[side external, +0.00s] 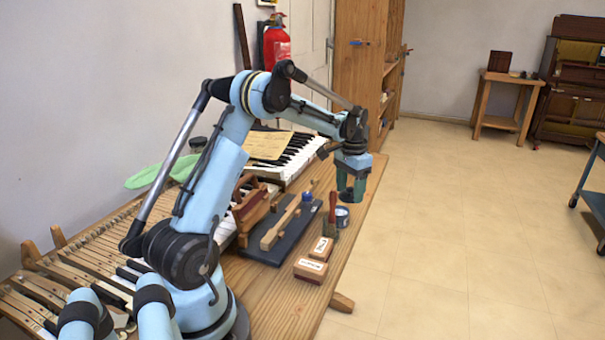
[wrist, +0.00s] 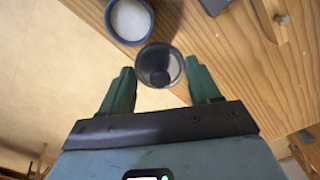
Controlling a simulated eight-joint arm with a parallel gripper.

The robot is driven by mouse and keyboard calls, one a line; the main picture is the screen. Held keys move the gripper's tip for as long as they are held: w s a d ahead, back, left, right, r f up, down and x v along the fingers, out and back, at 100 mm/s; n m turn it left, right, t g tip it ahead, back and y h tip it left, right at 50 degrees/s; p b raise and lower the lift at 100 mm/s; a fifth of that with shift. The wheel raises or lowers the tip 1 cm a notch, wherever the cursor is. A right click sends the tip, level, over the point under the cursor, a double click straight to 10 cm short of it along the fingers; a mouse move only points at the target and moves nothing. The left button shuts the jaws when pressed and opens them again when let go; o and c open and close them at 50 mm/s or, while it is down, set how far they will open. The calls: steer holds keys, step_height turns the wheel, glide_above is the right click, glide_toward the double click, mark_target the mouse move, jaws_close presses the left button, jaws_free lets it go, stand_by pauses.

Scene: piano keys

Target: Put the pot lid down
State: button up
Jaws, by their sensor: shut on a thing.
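My gripper (wrist: 160,76) has green fingers, one on each side of a round grey pot lid (wrist: 160,65), and is shut on it. The lid looks like a small cup with a dark centre in the wrist view. In the side view, my gripper (side external: 351,192) is above the right edge of the workbench, and I cannot make out the lid there. A small blue pot (side external: 342,217) stands open on the bench just below my gripper. In the wrist view, the pot (wrist: 130,18) shows white contents and sits just beyond the lid.
The wooden workbench (side external: 290,300) ends close to the pot, with floor (side external: 440,240) beyond. A dark board (side external: 262,250) with wooden parts, a brush (side external: 332,205) and two small labelled blocks (side external: 311,270) lie nearby. Piano keys (side external: 290,158) stand behind.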

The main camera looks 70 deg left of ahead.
mark_target(347, 193)
steer(key=shift+a+f, duration=0.4)
steer(key=shift+a, duration=0.25)
steer(key=shift+f, duration=2)
steer(key=shift+f, duration=0.15)
steer(key=o, duration=1)
